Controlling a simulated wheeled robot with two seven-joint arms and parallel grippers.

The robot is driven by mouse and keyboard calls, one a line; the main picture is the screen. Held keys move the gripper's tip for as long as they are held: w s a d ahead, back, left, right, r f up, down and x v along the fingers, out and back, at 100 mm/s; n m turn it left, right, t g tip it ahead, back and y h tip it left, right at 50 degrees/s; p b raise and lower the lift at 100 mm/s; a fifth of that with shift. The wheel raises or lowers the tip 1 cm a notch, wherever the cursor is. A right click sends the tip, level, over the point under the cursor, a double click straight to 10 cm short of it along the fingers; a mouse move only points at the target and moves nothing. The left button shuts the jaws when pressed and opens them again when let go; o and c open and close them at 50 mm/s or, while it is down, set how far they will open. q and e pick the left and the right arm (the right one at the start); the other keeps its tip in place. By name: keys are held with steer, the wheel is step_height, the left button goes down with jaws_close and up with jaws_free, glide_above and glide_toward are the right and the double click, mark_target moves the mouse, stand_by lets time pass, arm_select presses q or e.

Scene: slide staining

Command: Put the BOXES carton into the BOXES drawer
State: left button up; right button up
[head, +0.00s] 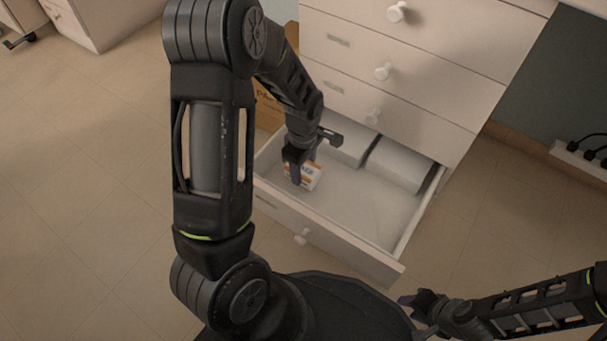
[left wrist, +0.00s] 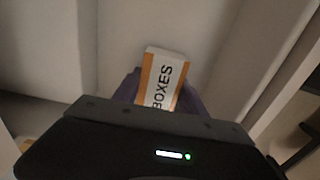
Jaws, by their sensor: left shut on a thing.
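The BOXES carton (head: 303,176) is small, white and orange, and sits inside the open bottom drawer (head: 364,212) at its left part. In the left wrist view the carton (left wrist: 163,78) shows the word BOXES between dark fingers. My left gripper (head: 299,170) is shut on the carton, low in the drawer. I cannot tell whether the carton touches the drawer floor. My right gripper (head: 416,304) is at the lower right, outside the drawer and away from the carton; its jaw opening is unclear.
A cardboard box (head: 268,106) stands left of the cabinet. A power strip (head: 580,157) is at the right wall. The drawer's front right is clear.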

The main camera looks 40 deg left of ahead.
mark_target(303, 167)
arm_select(q)
steer(key=shift+f, duration=1.2)
arm_select(e)
steer(key=shift+w+f, duration=0.15)
steer(key=shift+f, duration=0.5)
arm_select(q)
steer(key=shift+f+b, duration=0.1)
steer(key=shift+b, duration=0.2)
steer(key=o, duration=1.4)
steer(key=shift+c, duration=0.2)
arm_select(e)
steer(key=shift+f, duration=0.1)
arm_select(q)
step_height(303, 167, up, 12)
steer(key=p, duration=0.6)
arm_select(e)
step_height(303, 167, up, 6)
steer(key=s, duration=0.1)
steer(key=shift+r, duration=0.2)
